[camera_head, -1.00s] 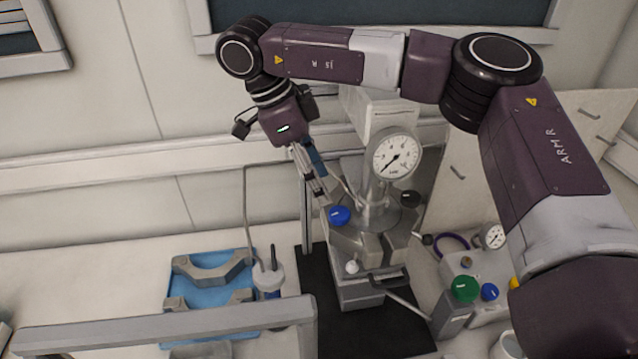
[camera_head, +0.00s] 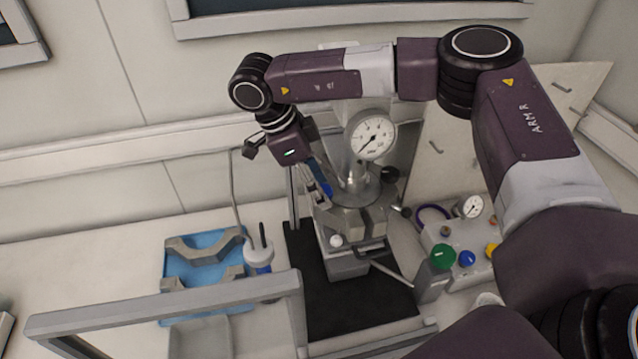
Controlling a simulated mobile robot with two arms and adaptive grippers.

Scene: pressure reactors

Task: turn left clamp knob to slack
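The reactor (camera_head: 352,222) is a metal vessel with a round pressure gauge (camera_head: 370,136) on top. A blue knob (camera_head: 327,190) sits at the upper left of its clamp, partly hidden by my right gripper. My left gripper is not in view.
A blue tray (camera_head: 205,240) with grey clamp halves and a white bottle (camera_head: 258,255) stand left of the black mat (camera_head: 330,300). A control box with green knob (camera_head: 442,257) stands to the right. A grey rail (camera_head: 170,305) crosses the front.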

